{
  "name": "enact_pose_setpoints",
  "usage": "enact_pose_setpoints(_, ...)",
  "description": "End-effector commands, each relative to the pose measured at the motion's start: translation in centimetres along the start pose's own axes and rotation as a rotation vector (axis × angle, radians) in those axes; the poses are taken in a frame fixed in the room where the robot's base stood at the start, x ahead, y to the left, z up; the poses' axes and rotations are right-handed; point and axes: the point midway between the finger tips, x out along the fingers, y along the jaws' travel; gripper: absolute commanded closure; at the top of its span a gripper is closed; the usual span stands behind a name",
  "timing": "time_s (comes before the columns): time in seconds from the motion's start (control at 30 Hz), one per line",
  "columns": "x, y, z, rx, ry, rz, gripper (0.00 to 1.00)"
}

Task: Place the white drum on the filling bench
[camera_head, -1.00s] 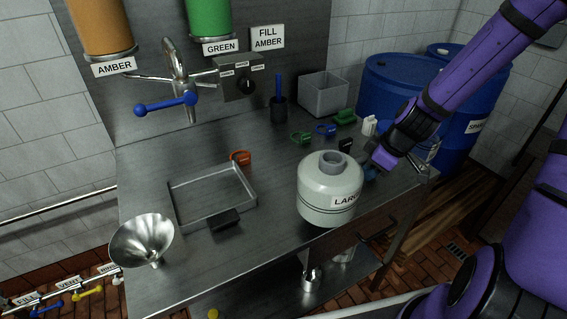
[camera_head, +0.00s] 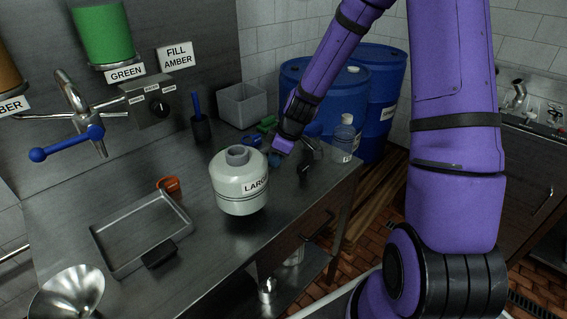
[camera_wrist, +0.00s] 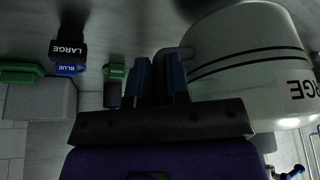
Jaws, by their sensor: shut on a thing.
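The white drum (camera_head: 240,182), labelled LARGE, is upright over the steel filling bench (camera_head: 205,245), right of the shallow tray. A dark shadow lies under it; I cannot tell whether its base touches the bench. My gripper (camera_head: 270,156) is at the drum's right side. In the wrist view the drum (camera_wrist: 245,55) fills the upper right, and my gripper's blue fingers (camera_wrist: 157,78) are shut on a small part at its side. The exact grip is partly hidden by the fingers.
A grey bin (camera_head: 241,106), a dark cup (camera_head: 201,130) and a clear bottle (camera_head: 343,138) stand further back. Blue barrels (camera_head: 325,88) stand behind the bench's right end.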

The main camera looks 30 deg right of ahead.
Motion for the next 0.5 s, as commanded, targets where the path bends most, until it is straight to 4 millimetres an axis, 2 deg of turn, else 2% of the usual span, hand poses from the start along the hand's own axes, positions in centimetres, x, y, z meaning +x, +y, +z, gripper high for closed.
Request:
enact_pose_setpoints(0.3,1.8,3.1,-3.4,-0.003,0.002,0.001,1.0)
enact_pose_setpoints(0.5,2.3,4.2,-4.3,-0.001,0.002,0.001,1.0)
